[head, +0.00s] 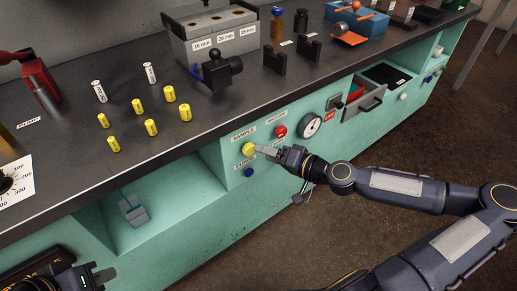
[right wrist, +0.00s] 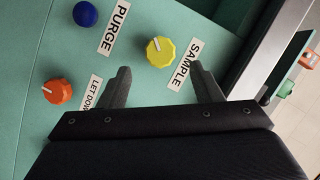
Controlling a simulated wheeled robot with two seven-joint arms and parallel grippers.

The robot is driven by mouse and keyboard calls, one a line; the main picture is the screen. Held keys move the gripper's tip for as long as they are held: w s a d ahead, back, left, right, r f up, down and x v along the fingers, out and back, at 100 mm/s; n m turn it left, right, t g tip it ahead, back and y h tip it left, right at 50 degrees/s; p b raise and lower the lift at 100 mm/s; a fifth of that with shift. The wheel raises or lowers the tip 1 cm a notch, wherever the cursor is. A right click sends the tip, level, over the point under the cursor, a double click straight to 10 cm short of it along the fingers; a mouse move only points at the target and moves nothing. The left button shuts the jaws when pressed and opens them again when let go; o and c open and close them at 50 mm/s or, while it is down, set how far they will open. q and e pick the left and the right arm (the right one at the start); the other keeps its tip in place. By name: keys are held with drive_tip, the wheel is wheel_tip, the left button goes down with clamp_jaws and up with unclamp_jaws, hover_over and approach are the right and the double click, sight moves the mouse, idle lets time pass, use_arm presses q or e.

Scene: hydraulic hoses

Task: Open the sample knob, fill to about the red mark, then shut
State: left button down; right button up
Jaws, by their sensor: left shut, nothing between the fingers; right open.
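The yellow sample knob (head: 248,148) sits on the teal front panel under a SAMPLE label (head: 243,134). In the right wrist view the knob (right wrist: 160,52), with a pale pointer line, lies just ahead of the gap between my right fingertips. My right gripper (head: 262,147) is open in front of the panel; its fingers (right wrist: 160,69) are spread with nothing between them, and contact with the knob cannot be told. My left gripper (head: 97,274) is shut and empty at the lower left, away from the knob. I cannot make out a red fill mark.
A red knob (head: 280,131), a blue PURGE knob (head: 248,173) and a gauge (head: 310,125) are close to the sample knob. An open drawer (head: 368,103) juts out to the right. Several yellow fittings (head: 151,127) stand on the dark worktop (head: 195,120).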

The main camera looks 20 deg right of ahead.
drive_tip(key=v, duration=0.3)
idle(0.5)
